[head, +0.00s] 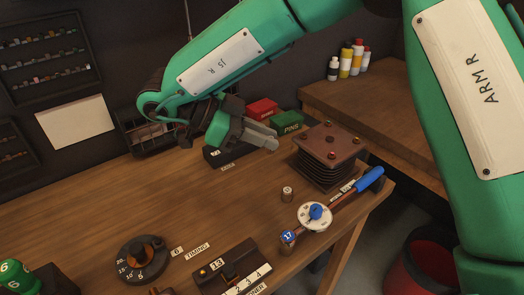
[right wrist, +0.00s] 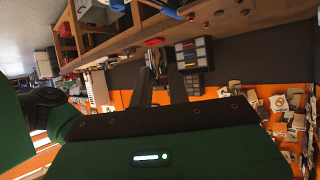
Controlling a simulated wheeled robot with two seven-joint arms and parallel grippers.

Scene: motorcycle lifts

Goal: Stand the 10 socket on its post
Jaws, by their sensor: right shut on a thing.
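My right gripper (head: 268,141) hangs over the back of the bench with its fingers pointing right. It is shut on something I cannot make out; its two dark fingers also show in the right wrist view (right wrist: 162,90). A small metal socket (head: 287,194) stands on the bench, in front of the gripper and apart from it; I cannot read its number surely. A dark labelled block (head: 216,157) lies behind and below the gripper, partly hidden by it. I cannot make out the 10 post. My left gripper is not in view.
A blue-handled wrench (head: 368,180) with a white dial (head: 309,222) lies at the right edge. A stacked block with a brown top (head: 331,142), red bin (head: 262,109) and green bin (head: 287,122) stand behind. A black dial (head: 143,268) is in front. The bench's left middle is clear.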

